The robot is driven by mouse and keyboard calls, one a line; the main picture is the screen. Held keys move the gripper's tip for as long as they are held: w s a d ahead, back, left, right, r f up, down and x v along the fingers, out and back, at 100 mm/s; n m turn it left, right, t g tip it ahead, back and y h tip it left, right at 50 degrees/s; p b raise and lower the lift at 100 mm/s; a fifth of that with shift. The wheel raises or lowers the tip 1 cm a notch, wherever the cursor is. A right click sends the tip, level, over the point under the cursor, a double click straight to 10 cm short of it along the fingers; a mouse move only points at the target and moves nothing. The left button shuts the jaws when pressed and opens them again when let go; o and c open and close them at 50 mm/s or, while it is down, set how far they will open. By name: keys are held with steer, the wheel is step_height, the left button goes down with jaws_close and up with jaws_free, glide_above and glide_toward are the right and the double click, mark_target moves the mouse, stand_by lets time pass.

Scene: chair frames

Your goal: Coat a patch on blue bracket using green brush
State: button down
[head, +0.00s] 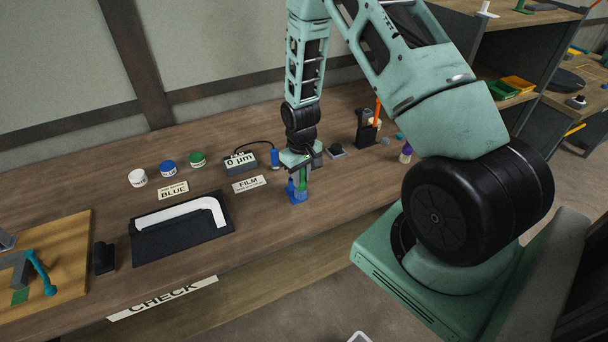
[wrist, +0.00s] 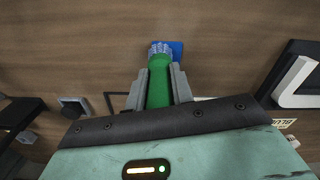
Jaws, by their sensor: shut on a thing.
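My gripper (head: 301,160) is shut on the green brush (head: 303,178), which points down over the workbench. In the wrist view the brush's green handle (wrist: 158,90) lies between the two grey fingers, and its pale bristles are at the far end. The blue bracket (head: 294,192) is on the bench right under the brush. In the wrist view a part of the bracket (wrist: 177,48) shows beside and behind the bristles. The bristles overlap the bracket in the picture; I cannot tell whether they touch it. Any coating on the bracket is too small to make out.
White (head: 138,178), blue (head: 168,168) and green (head: 197,160) pots stand at the back left. A gauge reading 0 µm (head: 240,161) stands behind the FILM card (head: 249,184). A black tray (head: 150,249) holds a white angled piece. A dark holder (head: 366,134) stands right.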

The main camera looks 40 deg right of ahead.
steer(key=shift+w+a, duration=0.1)
steer(key=shift+a, duration=0.4)
steer(key=shift+w+a, duration=0.3)
steer(key=shift+a, duration=0.65)
steer(key=shift+r+p, duration=2.05)
steer(key=shift+r, duration=0.95)
steer(key=shift+r, duration=0.1)
steer(key=shift+r+p, duration=1)
steer(key=shift+r, duration=0.4)
